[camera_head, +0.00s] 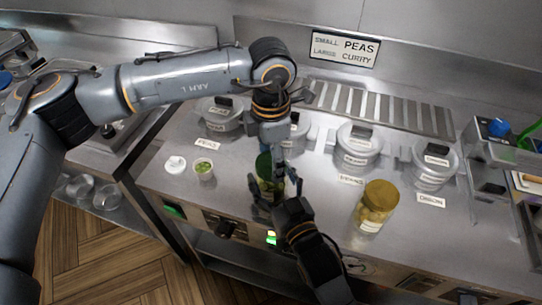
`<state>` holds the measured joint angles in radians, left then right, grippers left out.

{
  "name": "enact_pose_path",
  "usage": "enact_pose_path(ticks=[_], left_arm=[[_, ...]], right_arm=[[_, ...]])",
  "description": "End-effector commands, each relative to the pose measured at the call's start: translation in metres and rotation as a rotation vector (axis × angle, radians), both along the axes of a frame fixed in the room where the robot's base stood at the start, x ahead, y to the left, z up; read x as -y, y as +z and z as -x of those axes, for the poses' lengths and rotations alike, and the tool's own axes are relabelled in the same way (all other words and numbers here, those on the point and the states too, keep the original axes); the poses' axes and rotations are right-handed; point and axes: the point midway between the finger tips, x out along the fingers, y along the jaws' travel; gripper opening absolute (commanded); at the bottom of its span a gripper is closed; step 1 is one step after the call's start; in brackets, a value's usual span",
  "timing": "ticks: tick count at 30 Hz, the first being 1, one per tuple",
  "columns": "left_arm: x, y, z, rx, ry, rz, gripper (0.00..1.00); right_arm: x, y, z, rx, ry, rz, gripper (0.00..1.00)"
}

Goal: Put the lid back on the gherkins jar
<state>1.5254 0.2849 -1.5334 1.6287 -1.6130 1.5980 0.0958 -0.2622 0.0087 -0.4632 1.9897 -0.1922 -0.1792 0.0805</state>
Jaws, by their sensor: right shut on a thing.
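A green jar (265,172), which looks like the gherkins jar, stands on the steel counter at the front middle, partly hidden by both grippers. My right gripper (270,195) reaches in from the bottom and is shut on the jar's lower part. My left gripper (283,165) points down from above, right beside the jar's upper right side. Its fingers overlap the jar and the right gripper, so I cannot tell whether they are open or hold anything. I cannot make out the lid or whether the jar's mouth is covered.
A yellow-topped jar (377,207) stands to the right. Lidded tubs (358,145) line the back, with labels such as peas and onion. The counter's front edge is close to the green jar.

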Motion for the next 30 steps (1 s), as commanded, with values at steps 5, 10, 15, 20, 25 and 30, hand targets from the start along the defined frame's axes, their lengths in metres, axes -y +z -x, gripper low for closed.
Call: enact_pose_path(ticks=[5,10,15,20,25,30], left_arm=[[0.000,0.000,0.000,-0.001,0.001,0.000,0.90],[0.000,0.000,0.000,-0.001,0.001,0.000,0.90],[0.000,0.010,0.000,0.001,0.001,0.001,0.90],[0.000,0.039,-0.001,0.003,0.001,0.001,0.90],[0.001,0.076,-0.001,0.003,0.001,0.001,0.90],[0.001,0.105,-0.001,0.002,0.001,0.002,0.90]], right_arm=[[0.000,0.001,0.000,0.003,0.000,-0.001,0.00],[0.000,0.001,0.000,0.003,0.000,-0.001,0.00],[0.000,0.001,0.000,0.003,0.000,-0.001,0.00],[0.000,0.001,0.000,0.003,0.000,-0.001,0.00],[0.000,0.001,0.000,0.003,0.000,-0.001,0.00],[0.000,0.001,0.000,0.003,0.000,-0.001,0.00]])
